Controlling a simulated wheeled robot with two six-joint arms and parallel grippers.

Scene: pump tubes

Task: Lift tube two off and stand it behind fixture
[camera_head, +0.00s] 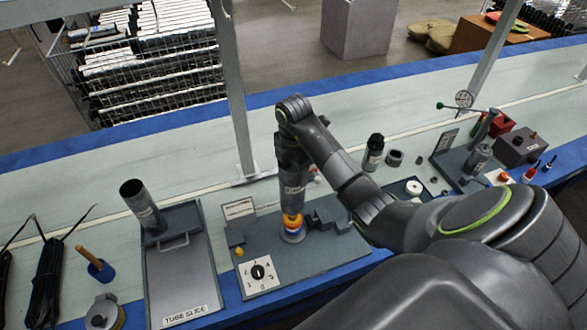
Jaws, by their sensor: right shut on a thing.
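My right gripper (293,185) points down over the grey fixture plate (270,240), above a post with orange, yellow and white rings (293,226). It is shut on a grey cylinder with a pale label (293,197), seemingly a tube; its number is unreadable. The fingers are hard to make out, and I cannot tell whether the cylinder touches the rings. A dark open-topped tube (142,208) stands on the board marked TUBE SLIDE (182,270). A black-capped, labelled tube (374,152) stands on the bench to the right. My left gripper is out of view.
A dial card (258,273) and dark blocks (330,213) sit on the fixture plate. A metal upright (238,100) rises behind it. A gauge stand (468,155) is at right. Pale bench behind the fixture is mostly clear.

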